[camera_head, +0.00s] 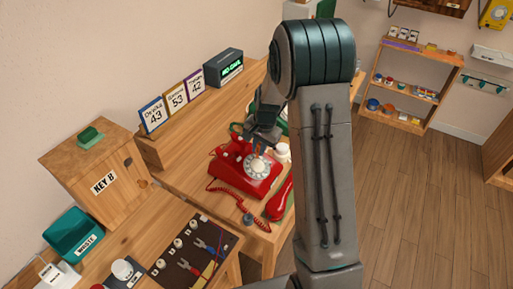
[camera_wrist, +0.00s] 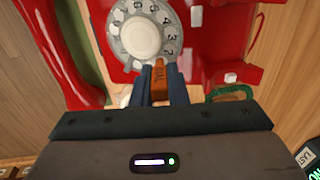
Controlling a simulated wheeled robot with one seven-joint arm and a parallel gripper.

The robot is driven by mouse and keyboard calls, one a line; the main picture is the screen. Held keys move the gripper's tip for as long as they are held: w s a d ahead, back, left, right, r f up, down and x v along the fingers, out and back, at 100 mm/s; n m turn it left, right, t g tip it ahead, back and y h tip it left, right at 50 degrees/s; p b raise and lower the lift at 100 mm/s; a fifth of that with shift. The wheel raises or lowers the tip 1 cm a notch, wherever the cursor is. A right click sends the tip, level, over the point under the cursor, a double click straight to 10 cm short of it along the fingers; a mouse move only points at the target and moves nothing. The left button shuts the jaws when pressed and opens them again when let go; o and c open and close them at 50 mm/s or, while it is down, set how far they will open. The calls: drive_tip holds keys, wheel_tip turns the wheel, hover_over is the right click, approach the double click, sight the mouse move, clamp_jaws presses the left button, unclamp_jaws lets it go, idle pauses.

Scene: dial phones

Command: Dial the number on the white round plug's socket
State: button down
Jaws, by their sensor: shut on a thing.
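The red dial phone (camera_head: 234,176) stands on the wooden desk, its white rotary dial (camera_head: 258,167) facing up. Its red handset (camera_head: 280,199) lies off the hook beside it. A dark socket board (camera_head: 215,228) at the front carries several whitish round plugs (camera_head: 178,242) and coloured fork-shaped ones. Any numbers there are too small to read.
Number cards (camera_head: 175,100) reading 43, 53 and 42 stand on the back ledge beside a dark display (camera_head: 223,68) reading "NO CALL". A wooden KEY B box (camera_head: 98,185) and teal waste bin (camera_head: 74,236) stand at left. A green object is partly hidden behind my arm.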

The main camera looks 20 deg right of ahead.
drive_tip(key=shift+d, duration=0.2)
drive_tip(key=shift+s+d+f+b, duration=0.2)
drive_tip(key=shift+d+f+b, duration=0.15)
drive_tip(key=shift+d, duration=0.15)
idle(0.4)
drive_tip(key=shift+s+d+f+b, duration=0.2)
drive_tip(key=shift+s+d+b, duration=0.2)
drive_tip(key=shift+s, duration=0.05)
